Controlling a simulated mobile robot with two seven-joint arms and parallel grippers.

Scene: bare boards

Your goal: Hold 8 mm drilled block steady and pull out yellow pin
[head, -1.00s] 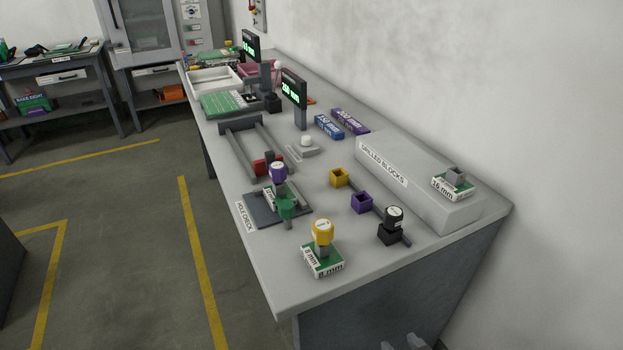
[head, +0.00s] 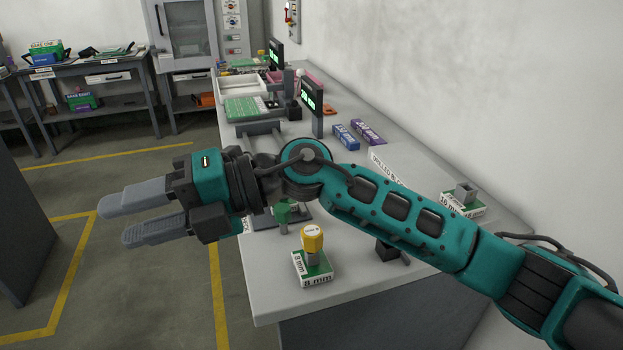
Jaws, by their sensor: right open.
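The 8 mm drilled block (head: 313,279) is a green and white labelled block near the table's front left corner. The yellow pin (head: 313,239) stands upright in it, its yellow head above a grey part. My right gripper (head: 132,219) is open and empty. It points left, out over the floor beyond the table's left edge, away from the block and pin. My left gripper is not in view.
A green-headed pin (head: 283,213) stands just behind the yellow one, below my arm. The 16 mm block (head: 463,205) sits at the right on the drilled-blocks stand. Blue (head: 346,137) and purple (head: 368,131) boxes lie farther back.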

